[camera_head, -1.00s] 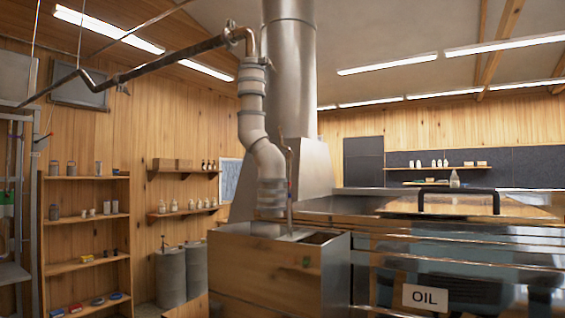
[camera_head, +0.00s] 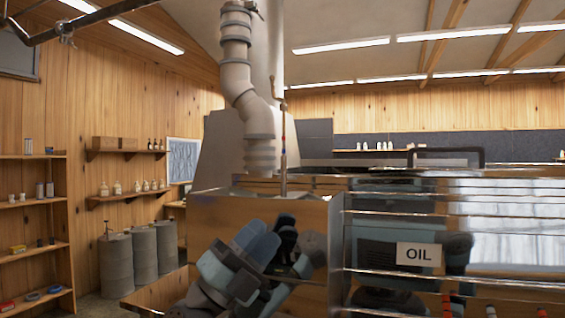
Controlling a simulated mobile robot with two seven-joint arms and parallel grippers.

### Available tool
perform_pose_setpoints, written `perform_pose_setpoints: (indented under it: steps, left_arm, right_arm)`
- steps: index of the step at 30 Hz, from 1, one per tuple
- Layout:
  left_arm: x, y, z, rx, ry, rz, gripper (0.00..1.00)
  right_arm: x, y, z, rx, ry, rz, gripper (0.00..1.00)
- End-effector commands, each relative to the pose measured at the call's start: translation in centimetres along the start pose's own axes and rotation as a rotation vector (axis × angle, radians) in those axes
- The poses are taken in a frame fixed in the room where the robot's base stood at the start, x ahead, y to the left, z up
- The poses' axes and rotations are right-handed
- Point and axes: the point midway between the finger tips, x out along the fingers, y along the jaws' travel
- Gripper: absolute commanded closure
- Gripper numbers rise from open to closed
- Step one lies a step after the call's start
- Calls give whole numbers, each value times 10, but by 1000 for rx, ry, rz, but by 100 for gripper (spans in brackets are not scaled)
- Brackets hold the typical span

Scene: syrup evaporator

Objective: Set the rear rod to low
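A thin upright rod (camera_head: 284,150) with a red band stands at the metal float box (camera_head: 310,212), just right of the pale elbowed pipe (camera_head: 260,130). It is the only such rod I can make out clearly there, and I cannot read its setting. My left gripper (camera_head: 288,243), black at the end of a grey-blue arm, is low in front of the box's shiny face. It is below the rod and apart from it. Its fingers are too dark and small to tell open from shut. My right gripper is not in view.
The shiny evaporator body with an OIL sign (camera_head: 419,256) fills the right and mirrors the room and my body. A black handle (camera_head: 446,151) rises from its top. Grey drums (camera_head: 118,265) and wooden shelves (camera_head: 35,204) stand left. Small red-marked parts (camera_head: 446,303) show at lower right.

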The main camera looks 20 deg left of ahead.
Motion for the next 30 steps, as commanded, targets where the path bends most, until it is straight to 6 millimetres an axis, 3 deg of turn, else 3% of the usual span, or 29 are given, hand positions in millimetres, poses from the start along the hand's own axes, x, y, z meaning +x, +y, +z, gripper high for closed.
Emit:
perform_pose_setpoints:
  steps: [1, 7, 13, 18, 24, 30]
  left_arm:
    - [17, -14, -4, 87, 86, -6, 72]
    - [64, -49, -17, 461, 405, 69, 72]
    - [99, -83, 8, 887, 603, 277, 72]
    - [116, -124, 52, 1179, 621, 502, 72]
    - [121, -160, 86, 1338, 571, 668, 72]
    - [129, -159, 92, 1359, 562, 698, 72]
  right_arm:
    - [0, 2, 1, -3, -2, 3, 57]
    - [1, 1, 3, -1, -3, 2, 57]
    - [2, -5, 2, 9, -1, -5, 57]
    - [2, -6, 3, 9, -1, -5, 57]
    - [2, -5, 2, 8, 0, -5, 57]
    - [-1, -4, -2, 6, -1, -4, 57]
